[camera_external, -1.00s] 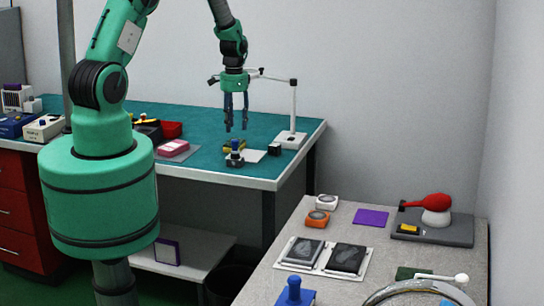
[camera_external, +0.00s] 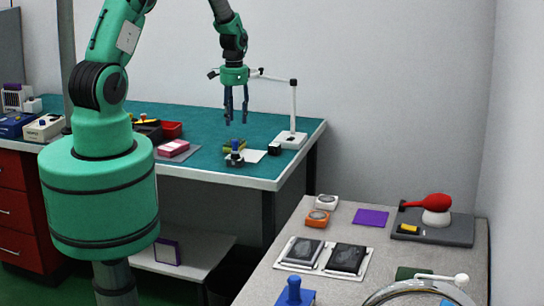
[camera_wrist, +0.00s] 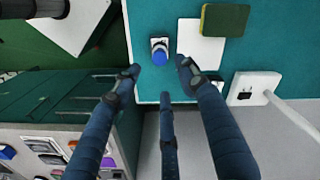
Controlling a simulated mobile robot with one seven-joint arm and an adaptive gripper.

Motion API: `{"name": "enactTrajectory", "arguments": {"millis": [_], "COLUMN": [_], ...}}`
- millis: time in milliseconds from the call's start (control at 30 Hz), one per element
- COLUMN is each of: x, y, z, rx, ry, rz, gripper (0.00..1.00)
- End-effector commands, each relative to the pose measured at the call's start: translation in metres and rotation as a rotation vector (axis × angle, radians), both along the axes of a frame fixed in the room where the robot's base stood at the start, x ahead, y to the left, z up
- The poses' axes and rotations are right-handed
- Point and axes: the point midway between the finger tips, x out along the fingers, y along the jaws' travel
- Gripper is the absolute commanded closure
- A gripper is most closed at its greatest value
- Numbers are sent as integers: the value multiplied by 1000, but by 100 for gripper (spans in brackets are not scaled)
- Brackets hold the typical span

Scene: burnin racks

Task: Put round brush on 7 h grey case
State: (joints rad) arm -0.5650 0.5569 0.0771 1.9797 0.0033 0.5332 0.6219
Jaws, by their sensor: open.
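My gripper (camera_external: 236,118) hangs open and empty above the teal bench, near its right end. In the wrist view my gripper (camera_wrist: 158,72) has its fingers spread around a small blue-topped piece (camera_wrist: 160,54) on a white and dark base; this may be the round brush, but I cannot be sure. The blue-topped piece (camera_external: 236,149) stands upright on the bench below the fingers, apart from them. On the right table, a grey slab-like case (camera_external: 303,252) and a black one (camera_external: 347,258) lie in white frames. I cannot read any hour label.
A green-yellow block and white card (camera_wrist: 201,40) lie beside the blue-topped piece. A white post on a base (camera_external: 291,139) stands to the right. The right table also holds a red bulb (camera_external: 428,202), an orange box (camera_external: 317,218) and a purple square (camera_external: 370,217).

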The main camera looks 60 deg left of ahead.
Motion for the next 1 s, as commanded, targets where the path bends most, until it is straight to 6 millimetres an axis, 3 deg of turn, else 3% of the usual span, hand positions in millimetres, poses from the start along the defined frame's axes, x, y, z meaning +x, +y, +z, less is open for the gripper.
{"name": "enactTrajectory", "arguments": {"millis": [267,467,667,1000], "x": [0,3,9,5], "y": [0,-7,-29,-93], "z": [1,16,59,159], "rx": [0,6,23,51], "ry": [-1,-9,-38,-110], "rz": [0,0,1,10], "gripper": [58,58,58,58]}}
